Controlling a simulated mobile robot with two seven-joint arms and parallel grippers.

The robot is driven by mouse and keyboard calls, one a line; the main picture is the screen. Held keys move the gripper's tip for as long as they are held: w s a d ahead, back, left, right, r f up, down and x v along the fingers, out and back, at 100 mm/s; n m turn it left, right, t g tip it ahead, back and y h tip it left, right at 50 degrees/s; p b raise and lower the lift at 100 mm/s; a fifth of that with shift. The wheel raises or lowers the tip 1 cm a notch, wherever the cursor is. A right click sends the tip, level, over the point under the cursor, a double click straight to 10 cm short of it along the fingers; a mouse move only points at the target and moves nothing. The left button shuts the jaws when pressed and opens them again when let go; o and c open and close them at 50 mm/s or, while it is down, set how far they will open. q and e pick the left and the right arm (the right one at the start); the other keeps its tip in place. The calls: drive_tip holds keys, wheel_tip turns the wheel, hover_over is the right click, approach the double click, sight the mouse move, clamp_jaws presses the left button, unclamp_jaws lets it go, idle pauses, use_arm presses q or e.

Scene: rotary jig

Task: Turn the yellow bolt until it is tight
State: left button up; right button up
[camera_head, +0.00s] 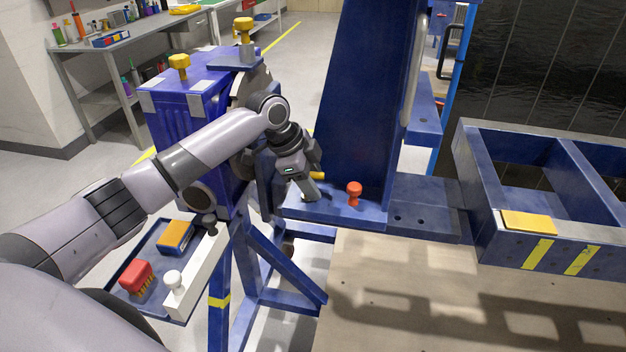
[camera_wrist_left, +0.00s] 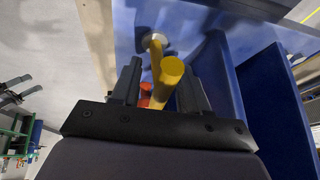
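A yellow bolt with a bar-like handle (camera_wrist_left: 171,75) shows in the left wrist view, its stem running to a pale round collar on the blue surface. In the head view only a bit of the yellow handle (camera_head: 317,176) shows beside my left gripper (camera_head: 309,190), low over the blue base plate (camera_head: 340,213). In the wrist view the two dark fingers of my left gripper (camera_wrist_left: 160,88) stand apart on either side of the yellow handle. A gap shows at the left finger; the right finger is close to the handle. My right gripper is out of view.
A red knob (camera_head: 354,194) stands on the base plate just right of my left gripper. A blue column (camera_head: 358,90) rises behind. Yellow knobs (camera_head: 244,26) top the blue fixture at left. A tray (camera_head: 120,282) with brushes sits low left. A blue frame (camera_head: 500,225) is at right.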

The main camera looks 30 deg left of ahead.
use_arm(q)
drive_tip(key=v, duration=0.7)
drive_tip(key=shift+b, duration=0.4)
drive_tip(key=shift+s+a, duration=0.1)
